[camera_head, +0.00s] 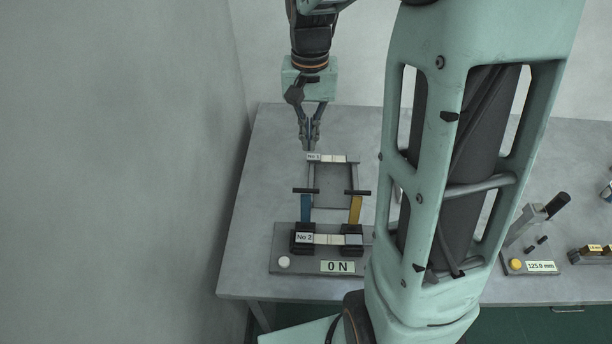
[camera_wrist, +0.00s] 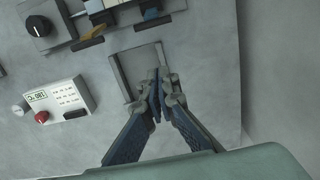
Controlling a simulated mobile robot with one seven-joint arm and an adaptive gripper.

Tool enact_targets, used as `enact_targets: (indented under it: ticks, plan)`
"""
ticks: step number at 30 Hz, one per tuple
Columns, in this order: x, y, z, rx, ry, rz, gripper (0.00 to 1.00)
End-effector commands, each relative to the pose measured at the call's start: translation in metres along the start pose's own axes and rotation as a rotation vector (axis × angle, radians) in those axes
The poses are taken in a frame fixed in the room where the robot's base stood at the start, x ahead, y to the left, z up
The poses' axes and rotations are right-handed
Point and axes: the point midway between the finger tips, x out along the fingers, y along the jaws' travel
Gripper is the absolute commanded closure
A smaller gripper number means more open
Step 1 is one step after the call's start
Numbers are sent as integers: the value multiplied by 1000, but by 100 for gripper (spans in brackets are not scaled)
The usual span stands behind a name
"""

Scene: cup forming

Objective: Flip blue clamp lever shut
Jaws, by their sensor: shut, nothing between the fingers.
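The blue clamp lever (camera_head: 305,209) is on the left of the clamp fixture in the head view. It runs from the left black block to a black crossbar handle (camera_head: 304,191). It also shows at the top of the wrist view (camera_wrist: 151,13). A similar yellow lever (camera_head: 354,209) is on the right and looks to be in a like position; it shows in the wrist view too (camera_wrist: 95,33). My gripper (camera_head: 311,147) is shut and empty, beyond the levers and apart from them, near the No 1 plate. In the wrist view my fingertips (camera_wrist: 159,76) meet over the frame.
A grey frame (camera_head: 335,183) lies behind the fixture with the No 1 plate (camera_head: 315,157). A control box (camera_wrist: 58,101) shows in the wrist view. The table's left side is clear.

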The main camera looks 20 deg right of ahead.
Motion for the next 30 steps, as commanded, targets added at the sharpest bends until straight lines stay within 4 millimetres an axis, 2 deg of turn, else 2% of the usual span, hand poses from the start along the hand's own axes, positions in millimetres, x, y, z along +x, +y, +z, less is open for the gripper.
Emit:
enact_targets:
  ticks: [4,8,20,27,30]
  plan:
    - [3,0,0,0,0,0,100]
    - [17,0,1,0,-3,1,100]
    - [99,0,1,-1,-4,1,100]
    - [88,0,28,-1,3,0,100]
    - [87,0,34,-1,2,0,100]
